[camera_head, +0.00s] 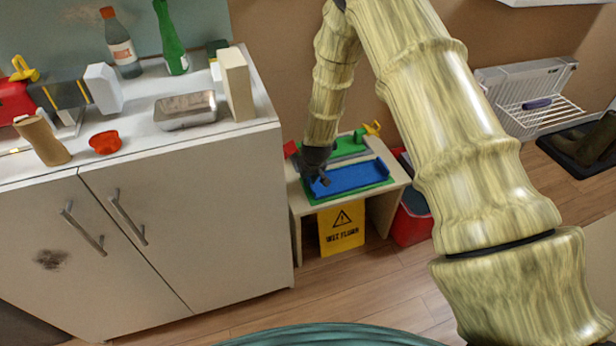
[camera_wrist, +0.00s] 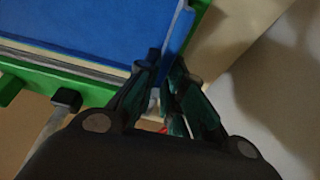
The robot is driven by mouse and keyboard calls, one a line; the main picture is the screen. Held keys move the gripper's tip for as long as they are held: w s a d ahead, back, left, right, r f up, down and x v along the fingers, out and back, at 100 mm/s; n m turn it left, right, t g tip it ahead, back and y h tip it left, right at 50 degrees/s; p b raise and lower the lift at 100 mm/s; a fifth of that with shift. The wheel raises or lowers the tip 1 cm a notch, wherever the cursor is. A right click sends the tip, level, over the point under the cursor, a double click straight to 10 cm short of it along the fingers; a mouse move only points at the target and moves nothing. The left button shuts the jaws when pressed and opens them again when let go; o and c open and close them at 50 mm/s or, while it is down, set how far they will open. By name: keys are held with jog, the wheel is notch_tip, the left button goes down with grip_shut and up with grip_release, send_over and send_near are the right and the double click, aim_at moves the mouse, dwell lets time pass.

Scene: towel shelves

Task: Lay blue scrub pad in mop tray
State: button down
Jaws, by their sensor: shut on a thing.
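The blue scrub pad (camera_head: 350,178) is a flat blue piece with raised ends, over a green tray-like base (camera_head: 376,188) on a small low table. In the wrist view the pad (camera_wrist: 75,22) fills the upper left, with pale and grey layers and the green edge (camera_wrist: 95,92) below it. My gripper (camera_head: 319,180) is at the pad's left end. Its fingers (camera_wrist: 168,72) are shut on an upright blue edge that appears to be the pad's raised end. I cannot tell whether the pad touches what is under it. Which piece is the mop tray is not certain.
A green item (camera_head: 346,148) with a yellow part lies behind the pad. A yellow wet-floor sign (camera_head: 341,228) hangs at the table front. A red bin (camera_head: 411,222) stands right of it. The white cabinet (camera_head: 190,225) stands close on the left. A wire rack (camera_head: 535,105) is at right.

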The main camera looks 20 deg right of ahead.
jog(key=shift+f, duration=0.1)
jog(key=c, duration=1.5)
grip_release()
jog(key=shift+o, duration=0.2)
jog(key=v, duration=1.2)
jog(key=s+f+g, duration=0.1)
jog(key=s+f, duration=0.7)
jog(key=s, duration=0.2)
jog(key=s+f+g, duration=0.1)
jog(key=s+f, duration=0.6)
jog(key=s, duration=0.4)
jog(key=s+f+g, duration=0.1)
jog(key=s+f, duration=0.2)
jog(key=s, duration=0.8)
jog(key=s+f+g, duration=0.1)
jog(key=s+f, duration=0.1)
jog(key=s, duration=0.9)
notch_tip(320, 180, up, 19)
jog(key=p, duration=1.9)
jog(key=shift+s+f+m, duration=0.15)
jog(key=shift+s+m, duration=0.2)
jog(key=shift+m, duration=0.05)
